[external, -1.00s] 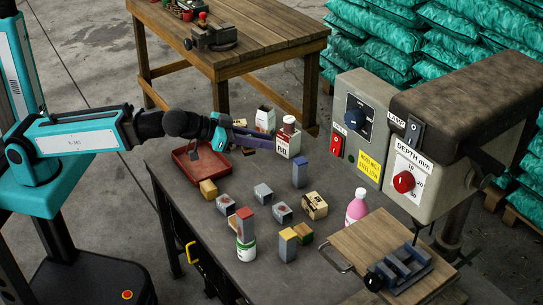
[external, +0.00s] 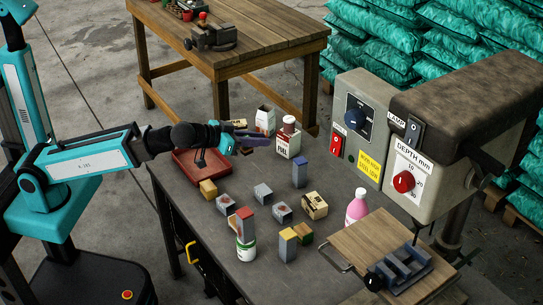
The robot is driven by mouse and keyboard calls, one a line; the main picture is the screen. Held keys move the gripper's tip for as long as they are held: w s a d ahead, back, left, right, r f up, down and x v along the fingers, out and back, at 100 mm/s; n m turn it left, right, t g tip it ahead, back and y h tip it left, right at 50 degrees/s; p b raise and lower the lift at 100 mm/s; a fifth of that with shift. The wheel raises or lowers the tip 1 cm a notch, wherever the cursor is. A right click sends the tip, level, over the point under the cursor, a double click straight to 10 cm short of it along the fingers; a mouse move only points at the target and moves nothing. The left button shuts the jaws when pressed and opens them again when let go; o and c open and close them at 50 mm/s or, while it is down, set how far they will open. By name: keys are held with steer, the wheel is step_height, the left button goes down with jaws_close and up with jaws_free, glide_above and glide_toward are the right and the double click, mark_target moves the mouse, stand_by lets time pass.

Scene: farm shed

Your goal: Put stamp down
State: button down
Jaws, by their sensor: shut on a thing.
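My gripper (external: 252,141) is over the far left part of the dark workbench, just right of the red tray (external: 196,168). Its purple-grey fingers point right, toward the red and white fuel can (external: 288,141), and are apart from it. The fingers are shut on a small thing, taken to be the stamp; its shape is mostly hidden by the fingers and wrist. I cannot tell its height above the bench. A tan-topped item (external: 238,123) shows just behind the gripper.
A red-topped block (external: 245,220) is at a green-white tin (external: 246,250). A pink bottle (external: 357,207) and drill press (external: 420,170) are right.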

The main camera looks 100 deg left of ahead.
steer(key=s+a+f+n+g+y+b, duration=0.2)
steer(key=s+a+f+b, duration=0.2)
steer(key=a+f+b, duration=0.6)
steer(key=n+g+y+b, duration=0.1)
steer(key=n+b, duration=0.1)
steer(key=b, duration=1.7)
glide_above(245, 185)
step_height(245, 185, down, 9)
steer(key=shift+w, duration=0.1)
steer(key=shift+f+b, duration=0.75)
steer(key=shift+f, duration=1.7)
steer(key=shift+f+b, duration=1.05)
steer(key=shift+f, duration=1.45)
steer(key=shift+f, duration=0.1)
